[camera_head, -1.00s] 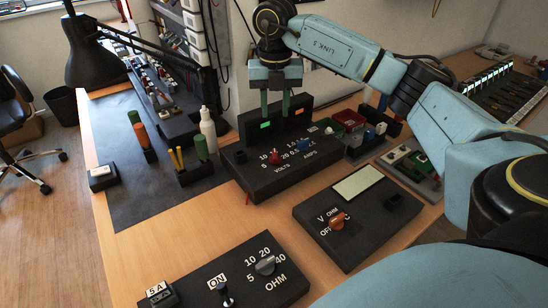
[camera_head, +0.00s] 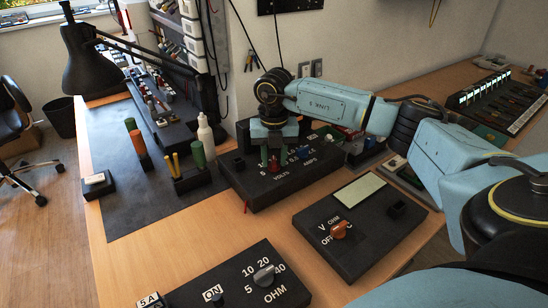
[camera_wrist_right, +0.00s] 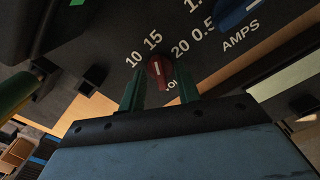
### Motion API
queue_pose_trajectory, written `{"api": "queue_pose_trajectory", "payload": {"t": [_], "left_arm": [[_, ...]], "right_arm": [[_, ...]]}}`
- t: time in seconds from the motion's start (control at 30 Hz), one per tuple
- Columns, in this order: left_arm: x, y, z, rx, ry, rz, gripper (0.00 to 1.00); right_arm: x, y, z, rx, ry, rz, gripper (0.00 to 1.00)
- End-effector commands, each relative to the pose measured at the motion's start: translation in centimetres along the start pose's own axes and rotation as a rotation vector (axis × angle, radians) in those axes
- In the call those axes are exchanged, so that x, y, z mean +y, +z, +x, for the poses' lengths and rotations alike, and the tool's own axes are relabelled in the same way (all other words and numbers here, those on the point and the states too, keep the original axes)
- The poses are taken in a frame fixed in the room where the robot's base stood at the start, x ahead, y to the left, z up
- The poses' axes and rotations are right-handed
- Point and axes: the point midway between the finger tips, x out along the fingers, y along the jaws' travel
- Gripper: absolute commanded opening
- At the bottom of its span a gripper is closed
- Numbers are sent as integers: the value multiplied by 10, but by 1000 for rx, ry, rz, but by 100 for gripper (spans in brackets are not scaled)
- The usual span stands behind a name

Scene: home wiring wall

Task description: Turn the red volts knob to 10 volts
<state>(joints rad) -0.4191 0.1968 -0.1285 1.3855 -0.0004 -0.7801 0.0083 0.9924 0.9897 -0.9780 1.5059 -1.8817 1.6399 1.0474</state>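The red volts knob (camera_head: 275,168) is on the front of the dark power supply box (camera_head: 262,196), partly hidden by my right gripper (camera_head: 274,158) in the head view. My right gripper (camera_wrist_right: 160,92) is open. Its two green fingers are spread to either side of the knob, with gaps visible between them and the knob. The printed 10 is left of the 15. My left gripper is not in view.
The blue amps knob (camera_wrist_right: 236,12) is close to the right of the volts knob. A white bottle (camera_head: 205,134) is left of the power supply.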

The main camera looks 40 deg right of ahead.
Motion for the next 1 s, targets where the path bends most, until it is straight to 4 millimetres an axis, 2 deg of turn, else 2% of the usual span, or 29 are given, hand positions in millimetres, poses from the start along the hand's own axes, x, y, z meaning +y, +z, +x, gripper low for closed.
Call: {"api": "queue_pose_trajectory", "payload": {"t": [0.17,0.43,0.8,1.0], "left_arm": [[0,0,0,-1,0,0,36],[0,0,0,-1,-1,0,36],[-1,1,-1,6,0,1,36],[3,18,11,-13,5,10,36]], "right_arm": [[0,0,0,0,0,0,33],[0,0,0,0,0,0,0],[0,0,-1,0,0,-32,0],[0,0,-2,0,0,-132,0]]}}
